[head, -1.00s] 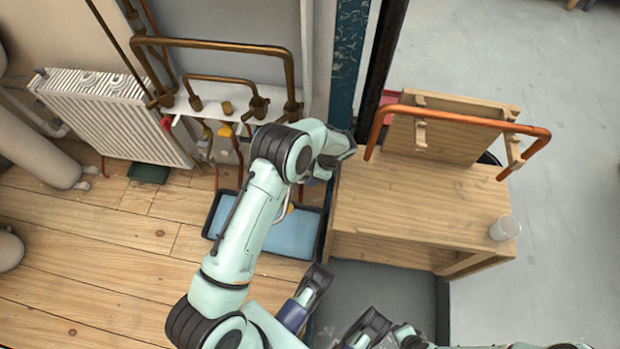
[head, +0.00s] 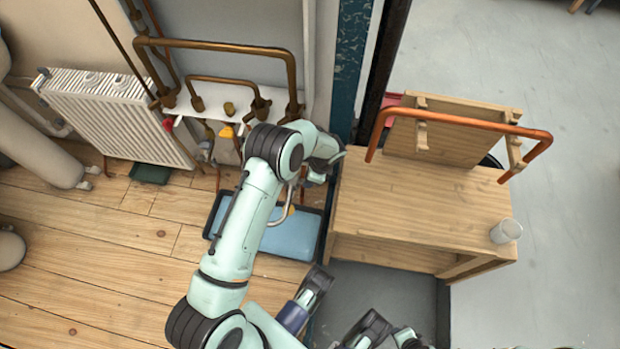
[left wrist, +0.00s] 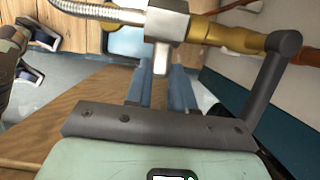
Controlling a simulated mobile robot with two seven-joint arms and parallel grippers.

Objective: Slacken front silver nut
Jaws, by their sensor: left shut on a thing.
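In the left wrist view, the silver nut (left wrist: 166,22) is a blocky bright fitting between a braided hose and a brass pipe piece. A short silver stub hangs below it, between the blue fingers of my left gripper (left wrist: 161,80). These fingers are close together and shut on the nut fitting. In the head view my left arm reaches up to the pipework, and its wrist hides the nut and the fingertips. My right gripper (head: 340,308) is low in the head view, its two fingers apart and empty, well away from the nut.
A white radiator (head: 115,115) and copper pipes (head: 215,44) stand at the back left. A blue tray (head: 290,235) lies on the floor below my left arm. A wooden bench (head: 420,205) with a bent copper pipe (head: 465,122) and a glass (head: 505,231) stands right.

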